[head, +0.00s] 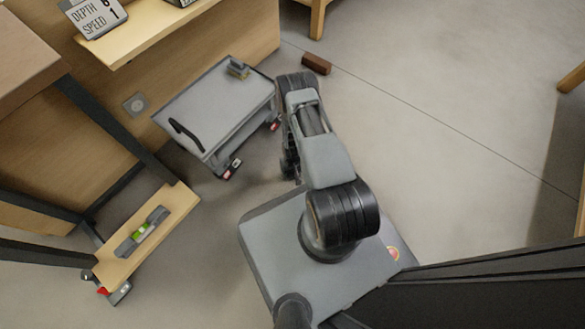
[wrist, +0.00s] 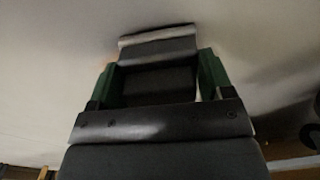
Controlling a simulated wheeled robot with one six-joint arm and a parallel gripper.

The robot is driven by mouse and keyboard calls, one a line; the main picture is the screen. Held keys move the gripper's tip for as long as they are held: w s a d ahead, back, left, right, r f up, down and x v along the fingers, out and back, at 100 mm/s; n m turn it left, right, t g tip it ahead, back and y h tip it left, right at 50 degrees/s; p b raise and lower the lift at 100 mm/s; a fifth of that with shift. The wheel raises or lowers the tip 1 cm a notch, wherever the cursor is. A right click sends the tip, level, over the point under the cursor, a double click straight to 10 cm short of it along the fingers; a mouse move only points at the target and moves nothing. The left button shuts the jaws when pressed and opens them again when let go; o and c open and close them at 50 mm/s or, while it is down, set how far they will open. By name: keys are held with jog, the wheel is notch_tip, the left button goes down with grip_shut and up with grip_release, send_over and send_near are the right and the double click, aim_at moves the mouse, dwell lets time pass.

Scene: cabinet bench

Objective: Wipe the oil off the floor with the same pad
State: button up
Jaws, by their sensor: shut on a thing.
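In the wrist view my gripper (wrist: 160,76) has its green fingers on either side of a dark grey pad (wrist: 158,52) with a pale strip along its far edge. The gripper is shut on this pad. The pad is over the pale grey floor (wrist: 55,65), with a dark shadow to the right; I cannot tell whether it touches the floor. In the head view my folded arm hides most of the gripper and the pad, low beside the cart. I cannot make out any oil on the floor (head: 440,75) in either view.
A brown brick-like block (head: 317,64) lies beyond. A level (head: 143,231) lies on a wooden board at lower left. Open floor is on the right.

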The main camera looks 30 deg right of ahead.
jog(key=shift+f, duration=0.35)
jog(key=shift+d, duration=0.1)
jog(key=shift+w+d+r, duration=0.1)
jog(key=shift+w+d, duration=0.85)
jog(key=shift+d, duration=1.1)
jog(key=shift+w+d+f, duration=0.1)
jog(key=shift+w+d, duration=0.9)
jog(key=shift+d, duration=1)
jog(key=shift+w+d+r, duration=0.1)
jog(key=shift+w+d, duration=0.85)
jog(key=shift+d, duration=1.1)
